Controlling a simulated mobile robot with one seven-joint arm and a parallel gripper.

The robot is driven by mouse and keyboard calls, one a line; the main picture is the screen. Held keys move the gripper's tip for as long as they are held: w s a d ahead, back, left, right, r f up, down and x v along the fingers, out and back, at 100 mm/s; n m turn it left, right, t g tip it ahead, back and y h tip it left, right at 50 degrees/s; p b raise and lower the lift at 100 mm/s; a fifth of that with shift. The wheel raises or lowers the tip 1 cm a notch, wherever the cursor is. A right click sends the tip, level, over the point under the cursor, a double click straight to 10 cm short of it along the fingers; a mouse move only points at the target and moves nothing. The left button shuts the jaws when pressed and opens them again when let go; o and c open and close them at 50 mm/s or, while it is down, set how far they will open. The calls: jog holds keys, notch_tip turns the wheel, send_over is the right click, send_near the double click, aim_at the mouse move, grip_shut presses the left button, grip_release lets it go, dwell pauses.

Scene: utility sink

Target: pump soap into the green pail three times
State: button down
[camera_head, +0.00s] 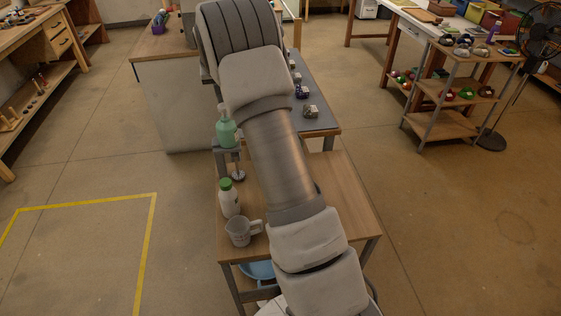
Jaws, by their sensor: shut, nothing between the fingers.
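I cannot make out a green pail anywhere. My arm crosses the middle of the view from bottom to top and covers much of the tables behind it. My gripper does not show, so I cannot see where it is relative to the bottle.
A white bottle with a green cap (229,200) and a grey jug (240,232) stand on the wooden table (345,205). A blue basin (258,270) sits below. Small items lie on the grey-topped table (322,92). A shelf cart (455,105) stands right. Floor is open on both sides.

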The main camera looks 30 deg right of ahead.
jog(key=shift+f+b, duration=0.7)
jog(key=shift+f, duration=0.45)
jog(key=shift+s, duration=0.1)
jog(key=shift+r, duration=0.2)
jog(key=shift+r+p, duration=1)
jog(key=shift+r, duration=0.25)
jog(key=shift+f, duration=0.15)
jog(key=shift+f+b, duration=0.95)
jog(key=shift+f, duration=0.25)
jog(key=shift+r+p, duration=0.9)
jog(key=shift+r, duration=0.45)
